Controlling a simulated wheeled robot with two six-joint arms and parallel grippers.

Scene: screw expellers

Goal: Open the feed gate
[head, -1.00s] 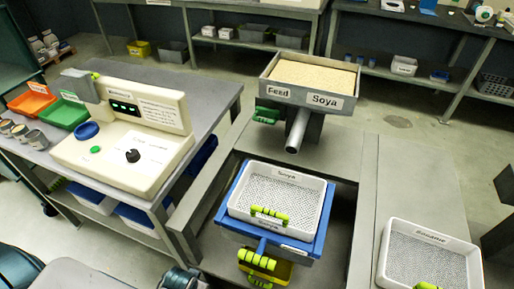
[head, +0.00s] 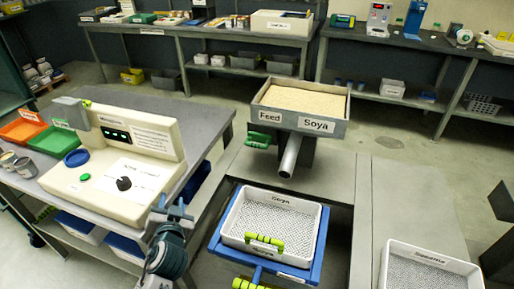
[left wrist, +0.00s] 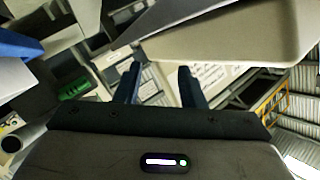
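The feed hopper (head: 336,126) is a grey open tray of pale grain, labelled "Feed" and "Soya", with a spout (head: 290,156) slanting down from its front. Green handles (head: 259,139) show at its left side; I take them as the feed gate, but cannot tell its position. My left gripper (head: 174,207) is low in front of the control console, left of and well apart from the hopper. In the left wrist view, its fingers (left wrist: 160,85) are apart with nothing between them. A green piece (left wrist: 75,84) shows left of them. My right gripper is out of view.
The cream console (head: 122,165) with blue and green buttons and a black knob stands on the left bench. A white mesh tray (head: 270,225) sits in a blue frame (head: 216,246) below the spout. Another mesh tray (head: 430,270) is at right.

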